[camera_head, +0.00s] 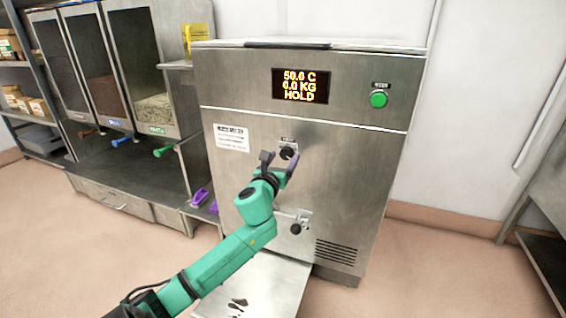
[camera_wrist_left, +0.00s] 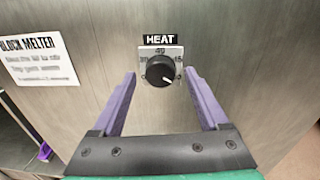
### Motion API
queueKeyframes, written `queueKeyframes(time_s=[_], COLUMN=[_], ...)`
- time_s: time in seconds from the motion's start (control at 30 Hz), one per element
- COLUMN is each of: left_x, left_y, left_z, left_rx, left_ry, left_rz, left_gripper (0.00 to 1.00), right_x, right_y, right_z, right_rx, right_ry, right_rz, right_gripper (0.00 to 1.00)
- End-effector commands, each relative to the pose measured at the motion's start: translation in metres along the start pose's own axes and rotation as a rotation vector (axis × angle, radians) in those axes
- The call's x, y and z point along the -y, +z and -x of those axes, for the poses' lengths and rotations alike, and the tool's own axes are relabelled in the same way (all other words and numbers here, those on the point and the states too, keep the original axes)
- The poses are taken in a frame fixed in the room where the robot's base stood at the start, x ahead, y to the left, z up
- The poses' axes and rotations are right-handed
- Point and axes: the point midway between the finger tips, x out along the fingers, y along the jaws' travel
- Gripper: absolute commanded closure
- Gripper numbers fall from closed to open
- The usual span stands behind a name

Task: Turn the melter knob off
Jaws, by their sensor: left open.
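The melter (camera_head: 340,190) is a large steel cabinet in the middle of the head view. Its black heat knob (camera_head: 287,153) sits on the front panel below the display. In the left wrist view the knob (camera_wrist_left: 160,70) has a white pointer line aimed to the lower right, on a plate under a HEAT label (camera_wrist_left: 160,39). My left gripper (camera_head: 279,160) is open, with its purple fingers (camera_wrist_left: 159,85) on either side of the knob and apart from it in the picture. Whether the fingertips reach the knob's depth is unclear. My right gripper is out of view.
Dispenser bins (camera_head: 135,70) stand at left, and a steel bench (camera_head: 550,205) at right.

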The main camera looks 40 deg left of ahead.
Motion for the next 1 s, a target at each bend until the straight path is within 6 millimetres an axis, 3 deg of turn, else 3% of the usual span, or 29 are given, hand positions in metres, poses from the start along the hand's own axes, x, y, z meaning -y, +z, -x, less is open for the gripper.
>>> queueKeyframes(time_s=[0.17, 0.2, 0.4, 0.77, 1.0], left_x=[0.0, 0.0, 0.0, 0.0, 0.0], left_y=[0.0, 0.0, 0.0, 0.001, 0.002], left_z=[0.0, 0.0, 0.0, 0.0, 0.0], left_rx=[0.0, 0.0, -0.001, -0.004, -0.013], left_ry=[-0.001, -0.001, -0.001, 0.0, 0.001], left_rz=[0.0, 0.0, 0.0, 0.041, 0.17], left_gripper=[0.23, 0.27, 1.0, 1.0, 1.0], right_x=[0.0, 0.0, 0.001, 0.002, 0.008], right_y=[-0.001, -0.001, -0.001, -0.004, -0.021], right_z=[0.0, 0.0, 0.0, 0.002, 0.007], right_rx=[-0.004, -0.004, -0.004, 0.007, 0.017], right_ry=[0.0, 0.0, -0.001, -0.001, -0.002], right_rz=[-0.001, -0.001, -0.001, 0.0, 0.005], right_gripper=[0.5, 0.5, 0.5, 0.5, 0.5])
